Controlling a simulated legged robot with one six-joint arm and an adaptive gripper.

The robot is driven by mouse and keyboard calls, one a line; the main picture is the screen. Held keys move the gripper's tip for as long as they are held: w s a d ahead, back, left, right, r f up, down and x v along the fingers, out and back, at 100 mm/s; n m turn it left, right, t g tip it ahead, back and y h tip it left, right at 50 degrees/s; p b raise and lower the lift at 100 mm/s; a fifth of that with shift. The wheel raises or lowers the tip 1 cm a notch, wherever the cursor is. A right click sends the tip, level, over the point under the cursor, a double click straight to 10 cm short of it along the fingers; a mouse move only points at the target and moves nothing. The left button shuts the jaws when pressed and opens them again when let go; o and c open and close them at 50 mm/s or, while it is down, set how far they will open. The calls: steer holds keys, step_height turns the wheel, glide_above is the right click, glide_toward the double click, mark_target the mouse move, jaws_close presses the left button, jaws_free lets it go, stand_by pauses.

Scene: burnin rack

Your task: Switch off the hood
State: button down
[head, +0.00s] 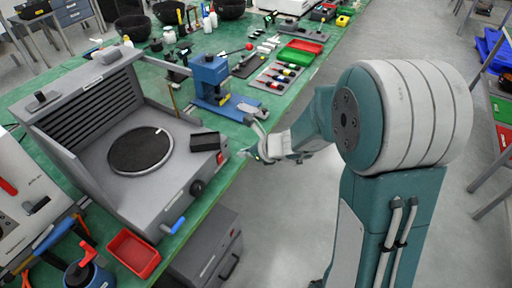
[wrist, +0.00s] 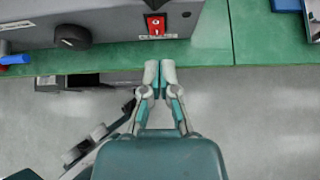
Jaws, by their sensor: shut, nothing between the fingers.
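The hood is a grey bench unit (head: 100,190) with slatted back vents and a round dark plate (head: 141,151), on the green bench at left in the head view. Its front panel carries a red rocker switch (wrist: 156,25), a black knob (wrist: 73,37) and a blue handle (wrist: 14,59). In the head view the switch shows as a small red spot (head: 220,158) on the right end of the panel. My gripper (wrist: 159,72) is shut and empty. In the wrist view its fingertips appear just below the switch, apart from it. Which way the rocker is pressed is too small to tell.
A blue press (head: 210,78) stands behind the hood's right end. A red bin (head: 132,254) sits at the bench's front left. Green and red trays (head: 297,56) lie farther back. The floor right of the green bench edge is open around my arm.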

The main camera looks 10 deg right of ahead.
step_height(320, 180, up, 5)
steer(key=s+d, duration=0.2)
steer(key=shift+s+d, duration=0.2)
steer(key=shift+d, duration=0.2)
steer(key=shift+a, duration=0.2)
steer(key=s+r+n+g+h, duration=0.2)
steer(key=s+r+n, duration=0.5)
steer(key=s+n, duration=0.6)
steer(key=s+d+r+n+t+h, duration=0.1)
steer(key=s+d+r+n+h, duration=0.3)
steer(key=n, duration=0.8)
steer(key=s+d+h, duration=0.2)
steer(key=s+d, duration=0.2)
steer(key=s, duration=0.1)
steer(key=shift+d+n, duration=0.15)
steer(key=shift+n, duration=0.15)
